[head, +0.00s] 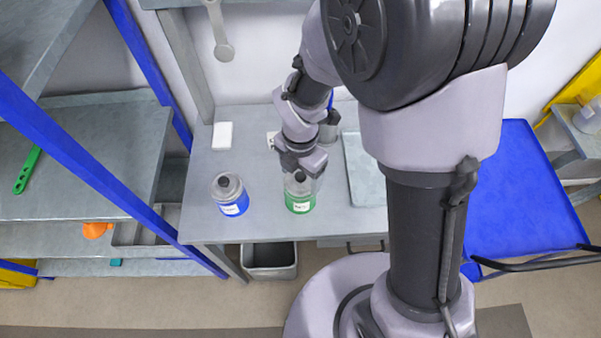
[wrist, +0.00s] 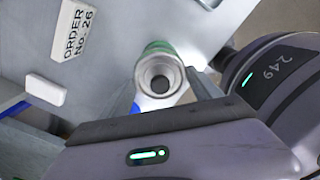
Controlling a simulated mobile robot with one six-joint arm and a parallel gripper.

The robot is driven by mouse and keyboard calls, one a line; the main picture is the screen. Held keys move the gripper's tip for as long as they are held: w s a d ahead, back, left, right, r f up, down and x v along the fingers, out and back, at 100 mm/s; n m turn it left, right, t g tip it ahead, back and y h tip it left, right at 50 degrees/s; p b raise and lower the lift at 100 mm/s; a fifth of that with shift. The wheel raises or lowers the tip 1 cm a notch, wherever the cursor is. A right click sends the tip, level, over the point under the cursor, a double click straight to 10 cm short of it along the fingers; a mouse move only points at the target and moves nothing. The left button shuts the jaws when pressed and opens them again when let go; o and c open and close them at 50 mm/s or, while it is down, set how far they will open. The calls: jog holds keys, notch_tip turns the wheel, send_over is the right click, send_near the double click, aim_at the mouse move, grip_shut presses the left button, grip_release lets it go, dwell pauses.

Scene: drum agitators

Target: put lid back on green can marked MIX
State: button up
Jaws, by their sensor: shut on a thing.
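The green can (head: 300,203) stands upright on the grey bench, with a white label too small to read. A grey round lid with a dark middle (wrist: 160,76) shows in the wrist view between my fingers, with the can's green (wrist: 158,46) just behind it. My gripper (head: 301,168) is right above the green can, shut on the lid. In the head view a dark knob shows on top of the can. I cannot tell whether the lid is seated or slightly above the rim. A blue can (head: 232,203) with a grey top and dark knob stands to the left.
A grey tray (head: 366,172) lies to the right. A grey bin (head: 270,262) stands below the front edge. Shelving with a blue post (head: 95,165) is at left.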

dwell(0.3)
jog(key=o, duration=1.4)
jog(key=shift+o, duration=0.3)
notch_tip(320, 180, up, 7)
jog(key=p, duration=0.6)
jog(key=shift+r+p, duration=0.1)
jog(key=shift+p, duration=0.2)
grip_shut()
